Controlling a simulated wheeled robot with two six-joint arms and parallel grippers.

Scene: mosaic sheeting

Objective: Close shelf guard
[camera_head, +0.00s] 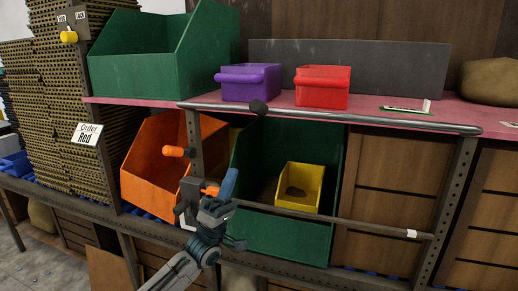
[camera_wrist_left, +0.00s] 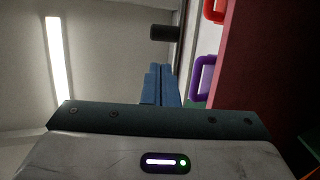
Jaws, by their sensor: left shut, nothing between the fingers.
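The shelf guard appears as a grey metal frame on the front of the shelving. I cannot tell whether either bar is latched. My left gripper (camera_head: 229,184) is shut and empty, pointing up in front of the green lower bin, below the knob. Its blue fingers (camera_wrist_left: 160,86) are together in the left wrist view. My right gripper is not in view.
The pink shelf (camera_head: 360,105) holds a purple bin (camera_head: 250,82), a red bin (camera_head: 322,86) and a large green bin (camera_head: 150,60). Below are an orange bin (camera_head: 150,165), a green bin (camera_head: 285,240) and a yellow bin (camera_head: 300,185).

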